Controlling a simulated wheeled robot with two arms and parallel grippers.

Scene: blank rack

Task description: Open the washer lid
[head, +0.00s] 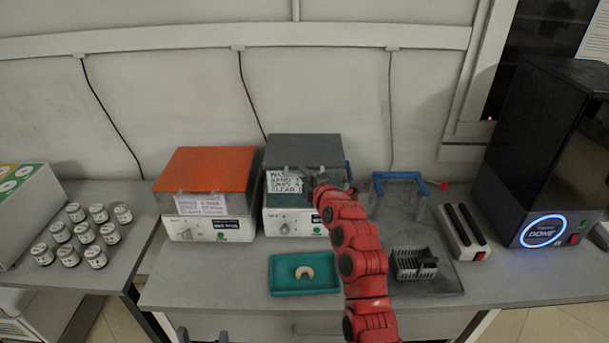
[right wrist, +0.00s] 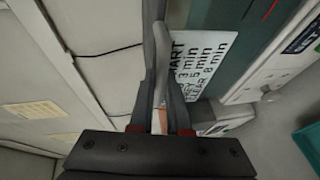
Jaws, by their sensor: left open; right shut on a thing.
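The washer (head: 290,222) is the middle box on the bench, with a white front and a knob. Its grey lid (head: 303,150) sits on top, and a teal part with a white lettered card (head: 285,182) shows below the lid's front edge. How far the lid is raised is hard to tell. My right gripper (head: 318,174) is at the lid's front edge. In the right wrist view its fingers (right wrist: 160,100) are shut on a pale grey bar, which looks like the lid handle (right wrist: 161,50). My left gripper (head: 203,336) is open and empty at the bottom edge, low in front of the bench.
An orange-lidded box (head: 205,170) stands left of the washer. A blue-topped rack (head: 398,178), a dark slotted holder (head: 412,265) and a black machine (head: 545,150) stand to the right.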

